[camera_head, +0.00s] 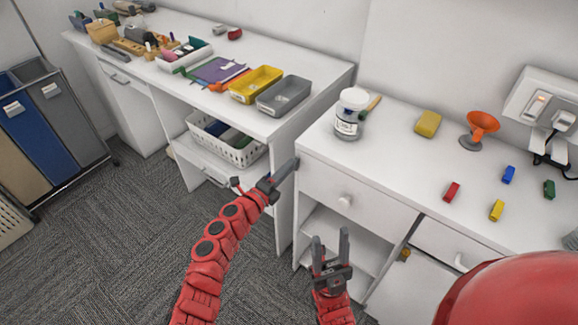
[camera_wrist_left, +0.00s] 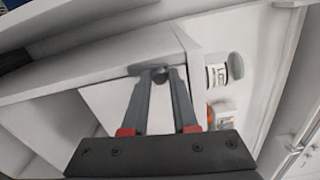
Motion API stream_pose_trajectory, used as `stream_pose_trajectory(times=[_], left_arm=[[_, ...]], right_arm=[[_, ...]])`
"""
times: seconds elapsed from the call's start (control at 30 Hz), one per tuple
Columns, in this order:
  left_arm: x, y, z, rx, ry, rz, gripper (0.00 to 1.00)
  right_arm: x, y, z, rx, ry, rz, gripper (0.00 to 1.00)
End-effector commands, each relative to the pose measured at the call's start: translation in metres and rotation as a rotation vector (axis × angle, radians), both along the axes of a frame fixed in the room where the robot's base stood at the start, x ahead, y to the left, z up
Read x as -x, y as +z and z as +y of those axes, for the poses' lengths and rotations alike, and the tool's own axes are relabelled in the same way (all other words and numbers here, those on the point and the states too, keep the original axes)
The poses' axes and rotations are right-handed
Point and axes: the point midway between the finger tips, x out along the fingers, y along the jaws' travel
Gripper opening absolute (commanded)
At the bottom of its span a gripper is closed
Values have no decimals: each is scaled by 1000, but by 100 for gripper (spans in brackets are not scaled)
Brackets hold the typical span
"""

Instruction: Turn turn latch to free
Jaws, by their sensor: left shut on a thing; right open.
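My left gripper (camera_head: 283,174) reaches the upper left corner of the white drawer front (camera_head: 325,189) under the right worktop. In the left wrist view its fingers (camera_wrist_left: 163,75) are closed together on a small grey turn latch (camera_wrist_left: 140,69) at the drawer's edge. The fingers hide much of the latch, so I cannot tell its exact angle. The drawer looks closed, with a round white knob (camera_head: 344,202). My right gripper (camera_head: 331,246) is open and empty, in front of the open shelf below the drawer.
A lidded white jar (camera_head: 348,122), yellow sponge (camera_head: 428,123), orange funnel (camera_head: 481,127) and several small coloured blocks stand on the right worktop. A small tan piece (camera_head: 404,254) sits by the lower door. Carpet between is clear.

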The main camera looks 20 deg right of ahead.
Motion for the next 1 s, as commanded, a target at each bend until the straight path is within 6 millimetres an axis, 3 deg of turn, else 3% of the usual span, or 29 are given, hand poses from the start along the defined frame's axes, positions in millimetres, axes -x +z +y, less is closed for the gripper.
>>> stream_pose_trajectory(times=[0.3,0.87,0.9,1.0], left_arm=[[-5,1,4,80,2,102,0],[-6,0,5,99,2,126,0],[-6,0,5,99,2,126,30],[-6,0,5,98,2,125,48]], right_arm=[[0,14,0,0,0,0,50],[0,15,0,0,0,0,50],[0,15,0,0,0,0,50],[0,15,0,0,0,0,50]])
